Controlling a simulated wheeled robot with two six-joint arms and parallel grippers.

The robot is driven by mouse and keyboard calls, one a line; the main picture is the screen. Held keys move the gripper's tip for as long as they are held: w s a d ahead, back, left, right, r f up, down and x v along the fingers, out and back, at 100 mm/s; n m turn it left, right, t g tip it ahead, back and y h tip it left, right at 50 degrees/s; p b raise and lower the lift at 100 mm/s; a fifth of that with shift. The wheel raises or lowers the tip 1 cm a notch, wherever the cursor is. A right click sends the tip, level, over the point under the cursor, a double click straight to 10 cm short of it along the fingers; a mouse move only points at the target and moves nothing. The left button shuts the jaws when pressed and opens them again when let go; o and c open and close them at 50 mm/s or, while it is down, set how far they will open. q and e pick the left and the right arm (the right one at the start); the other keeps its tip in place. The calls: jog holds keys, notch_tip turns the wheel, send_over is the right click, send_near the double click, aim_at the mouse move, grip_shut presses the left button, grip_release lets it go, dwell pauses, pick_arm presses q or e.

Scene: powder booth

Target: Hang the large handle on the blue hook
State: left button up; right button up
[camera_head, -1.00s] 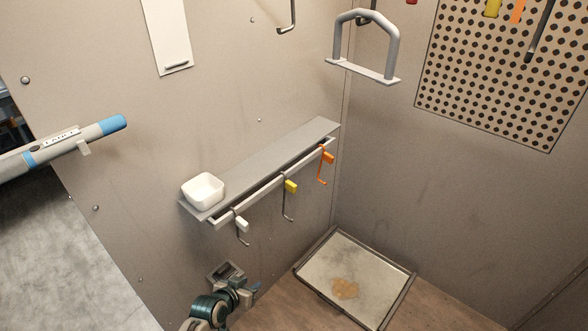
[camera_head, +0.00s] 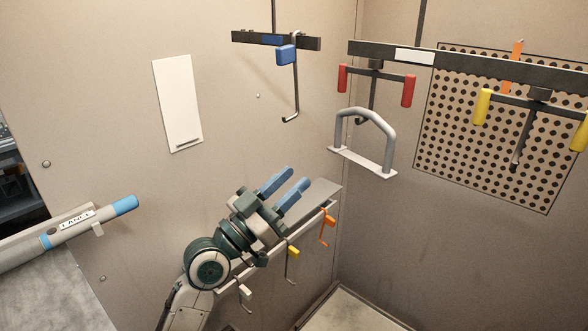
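The large handle (camera_head: 389,127) is a grey arch with a flat plate across its bottom. It appears to hang upright from the red-gripped hook (camera_head: 372,90), near the corner. The blue hook (camera_head: 296,90) is a dark J-shaped rod with a blue tag, hanging from a short dark bar (camera_head: 305,42) up and left of the handle. Its curved tip is bare. My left gripper (camera_head: 298,177) has blue fingers spread apart with nothing between them. It is below the blue hook and lower left of the handle, clear of both. My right gripper is out of view.
A shelf (camera_head: 325,193) below carries small white, yellow and orange hooks on its rail. A yellow-gripped hook (camera_head: 540,98) hangs at right before a perforated panel (camera_head: 450,150). A blue-tipped lance (camera_head: 90,225) is at left. The wall space between my gripper and the handle is clear.

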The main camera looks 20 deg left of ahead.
aim_at(336, 132)
pick_arm(q)
jog(key=shift+m+h, duration=0.3)
jog(key=shift+h, duration=0.2)
jog(key=w+d+r+p, duration=0.1)
jog(key=r, duration=0.1)
jog(key=w+d+r+p, duration=0.1)
jog(key=w+r, duration=0.1)
jog(key=w+d+r+p, duration=0.1)
jog(key=d+r, duration=0.1)
jog(key=shift+w, duration=0.3)
jog(key=shift+b+x, duration=0.3)
jog(key=shift+x, duration=2.4)
jog(key=shift+w+f, duration=0.1)
jog(key=shift+f, duration=0.1)
jog(key=c, duration=0.6)
grip_shut()
